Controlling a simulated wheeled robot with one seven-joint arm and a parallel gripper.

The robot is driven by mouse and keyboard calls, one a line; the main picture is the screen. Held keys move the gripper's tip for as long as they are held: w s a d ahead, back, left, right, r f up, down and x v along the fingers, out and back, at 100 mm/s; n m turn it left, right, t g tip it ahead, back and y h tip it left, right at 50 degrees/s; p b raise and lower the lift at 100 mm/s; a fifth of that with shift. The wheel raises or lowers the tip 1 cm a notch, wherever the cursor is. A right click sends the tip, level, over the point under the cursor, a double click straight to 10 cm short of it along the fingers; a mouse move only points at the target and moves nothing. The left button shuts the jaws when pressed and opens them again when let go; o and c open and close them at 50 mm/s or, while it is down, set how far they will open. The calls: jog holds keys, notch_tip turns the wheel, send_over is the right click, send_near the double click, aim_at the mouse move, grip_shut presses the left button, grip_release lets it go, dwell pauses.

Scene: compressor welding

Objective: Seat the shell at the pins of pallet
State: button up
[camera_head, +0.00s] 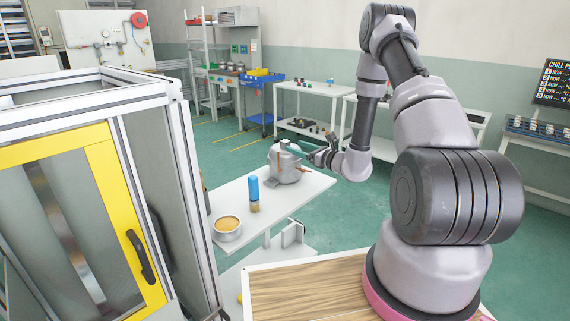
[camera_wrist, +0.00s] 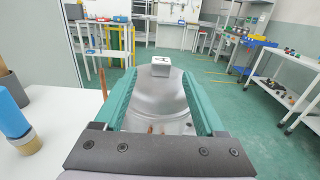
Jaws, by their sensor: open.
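The shell (camera_head: 286,170), a rounded grey metal body, stands on the white table at its far part. In the wrist view the shell (camera_wrist: 157,98) lies between the two green fingers of my gripper (camera_wrist: 158,76), with a small light block-like part at its top. My gripper (camera_head: 304,147) is at the upper right side of the shell in the head view. The fingers are open, one on each side of the shell; I cannot tell whether they touch it. A copper-coloured pipe shows beside the shell. I cannot make out the pallet or its pins.
A framed cabinet with a yellow door (camera_head: 101,160) stands at the left. Shelves and a white side table (camera_head: 312,88) are farther back, with green floor between.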

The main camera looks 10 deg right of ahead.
aim_at(288, 144)
jog(key=x, duration=0.5)
jog(key=shift+w+f, duration=0.2)
grip_shut()
jog(key=shift+r, duration=0.1)
dwell(1.1)
